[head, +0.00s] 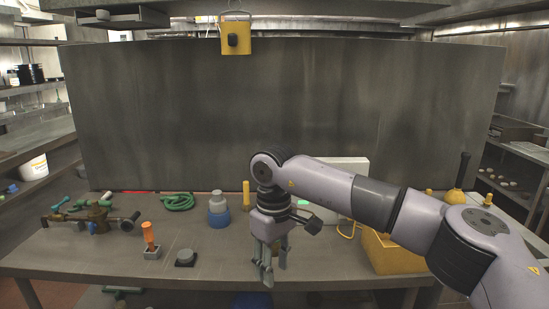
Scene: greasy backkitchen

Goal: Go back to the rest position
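My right arm reaches in from the right over the metal table (215,268). Its gripper (273,268) hangs down at the table's front edge, right of the middle. Its two fingers look apart, with a gap between them and nothing seen in it. My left arm and gripper are not in view.
On the table stand an orange-handled tool (149,237), a dark puck (185,258), a blue-and-grey container (218,210), a green coil (178,202) and a brass valve assembly (97,217). A yellow box (392,257) sits under my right forearm. A grey panel (200,110) stands behind.

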